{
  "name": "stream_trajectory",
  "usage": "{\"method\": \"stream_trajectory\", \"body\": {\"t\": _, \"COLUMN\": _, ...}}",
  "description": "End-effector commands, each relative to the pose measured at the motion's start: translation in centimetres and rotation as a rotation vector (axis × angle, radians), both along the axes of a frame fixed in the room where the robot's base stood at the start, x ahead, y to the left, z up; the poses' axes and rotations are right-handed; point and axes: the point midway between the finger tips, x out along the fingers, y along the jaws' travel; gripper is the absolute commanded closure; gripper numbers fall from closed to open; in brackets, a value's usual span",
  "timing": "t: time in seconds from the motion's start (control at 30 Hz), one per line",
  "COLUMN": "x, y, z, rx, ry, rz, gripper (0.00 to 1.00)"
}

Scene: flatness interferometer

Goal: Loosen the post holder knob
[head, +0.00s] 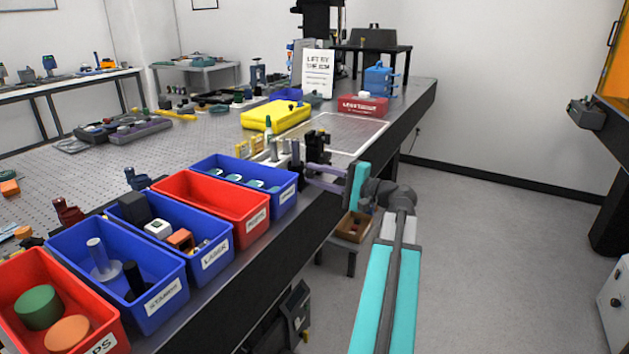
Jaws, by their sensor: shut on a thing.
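A dark post holder (295,156) stands at the right edge of the optical table, just behind the blue bin with lens-like discs. My gripper (307,172) reaches in from the right, low against the side of this post holder. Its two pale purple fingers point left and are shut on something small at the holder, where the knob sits. The knob itself is hidden between the fingertips and too small to make out. A black mount (317,146) stands close behind the fingers.
Red and blue bins (225,205) line the table's near edge, left of my gripper. A yellow bin (276,115) and a red bin (363,106) stand farther back. A small stool with a brown box (353,226) is below the table edge.

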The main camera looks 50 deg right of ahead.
Motion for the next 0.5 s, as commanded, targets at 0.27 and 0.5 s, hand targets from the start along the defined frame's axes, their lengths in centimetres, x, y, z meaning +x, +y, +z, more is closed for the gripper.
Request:
{"method": "stream_trajectory", "body": {"t": 0.27, "x": -0.05, "y": 0.31, "z": -0.11, "rx": -0.001, "ry": 0.002, "rz": 0.009, "gripper": 0.98}}
{"method": "stream_trajectory", "body": {"t": 0.5, "x": -0.04, "y": 0.22, "z": -0.09, "rx": 0.000, "ry": 0.002, "rz": 0.006, "gripper": 0.57}}
